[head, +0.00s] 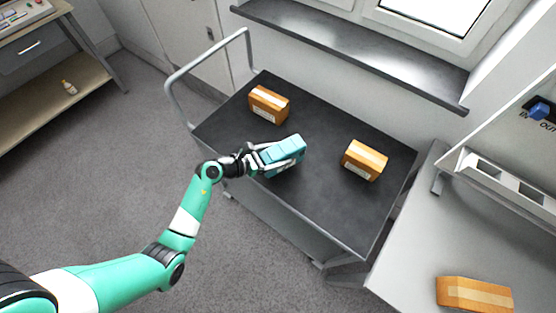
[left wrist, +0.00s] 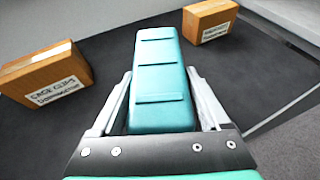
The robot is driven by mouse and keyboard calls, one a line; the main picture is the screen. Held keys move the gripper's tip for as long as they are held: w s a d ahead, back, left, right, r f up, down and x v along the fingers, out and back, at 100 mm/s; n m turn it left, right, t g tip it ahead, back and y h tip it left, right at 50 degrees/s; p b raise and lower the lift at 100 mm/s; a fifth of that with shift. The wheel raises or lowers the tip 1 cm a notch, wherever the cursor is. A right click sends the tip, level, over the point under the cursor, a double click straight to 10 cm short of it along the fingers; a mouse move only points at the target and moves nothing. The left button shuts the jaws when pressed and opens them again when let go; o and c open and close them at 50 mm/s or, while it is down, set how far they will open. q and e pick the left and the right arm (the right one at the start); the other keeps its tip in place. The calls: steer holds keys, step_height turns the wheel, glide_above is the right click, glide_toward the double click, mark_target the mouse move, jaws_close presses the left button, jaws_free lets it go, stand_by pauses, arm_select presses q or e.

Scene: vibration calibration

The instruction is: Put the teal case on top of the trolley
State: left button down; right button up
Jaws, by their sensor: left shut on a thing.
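The teal case (head: 284,154) is over the dark top of the trolley (head: 318,118), between two cardboard boxes. My left gripper (head: 270,158) is shut on the case, with a finger along each side. In the left wrist view the case (left wrist: 162,75) lies lengthwise between the two fingers (left wrist: 163,105). I cannot tell whether the case touches the trolley top or is held just above it. My right gripper is in neither view.
One cardboard box (head: 268,104) stands at the trolley's back left and another (head: 364,160) at its right. A third box (head: 474,294) lies on the grey bench (head: 420,255). The trolley's handle rail (head: 205,62) rises at its left end. A window sill (head: 350,45) runs behind.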

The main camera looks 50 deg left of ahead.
arm_select(q)
step_height(320, 180, down, 3)
steer(key=shift+b, duration=0.75)
steer(key=shift+r, duration=0.15)
jaws_free()
steer(key=p+v, duration=0.4)
steer(key=v, duration=0.8)
steer(key=shift+p, duration=0.3)
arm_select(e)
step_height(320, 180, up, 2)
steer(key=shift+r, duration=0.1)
